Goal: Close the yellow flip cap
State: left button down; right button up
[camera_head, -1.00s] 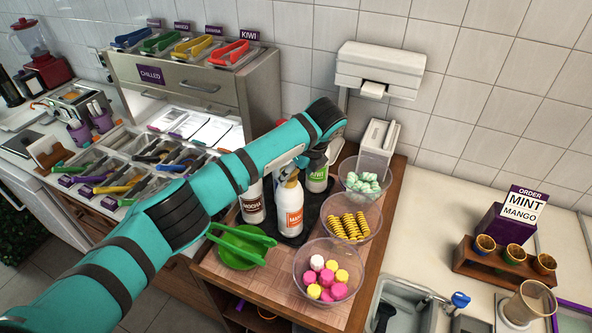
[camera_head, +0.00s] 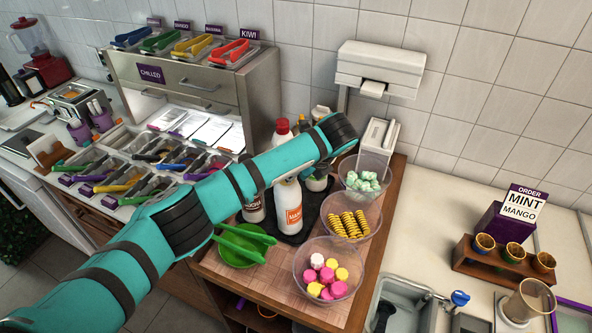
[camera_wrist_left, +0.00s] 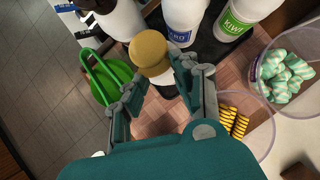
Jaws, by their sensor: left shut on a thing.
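The mango bottle (camera_head: 288,207), white with an orange label, stands upright on a dark mat (camera_head: 300,238). My left arm hides its top in the head view. In the left wrist view its yellow flip cap (camera_wrist_left: 149,49) shows as a rounded, dull yellow top between the fingers. My left gripper (camera_wrist_left: 159,74) is closed around the cap area, one finger on each side. Its exact contact and the lid's hinge are hard to make out. My left gripper is hidden behind the arm in the head view. My right gripper is in neither view.
Close around stand a mocha bottle (camera_head: 254,205), a kiwi bottle (camera_wrist_left: 236,20) and a red-capped bottle (camera_head: 283,128). A green bowl with tongs (camera_head: 240,247) is at left. Clear bowls of pink-yellow sweets (camera_head: 328,278), yellow pieces (camera_head: 348,224) and mint pieces (camera_head: 363,180) line the right.

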pick_arm(q)
jog(key=shift+s+d+f+t+y, duration=0.15)
jog(key=shift+f+t+y, duration=0.15)
jog(key=shift+t+y, duration=0.15)
jog(key=shift+s+d+f+t+y, duration=0.1)
jog(key=shift+f+t+y, duration=0.25)
jog(key=shift+t, duration=0.2)
jog(key=shift+a, duration=0.1)
jog(key=c, duration=0.8)
grip_release()
jog(key=shift+r, duration=0.1)
jog(key=v, duration=1.2)
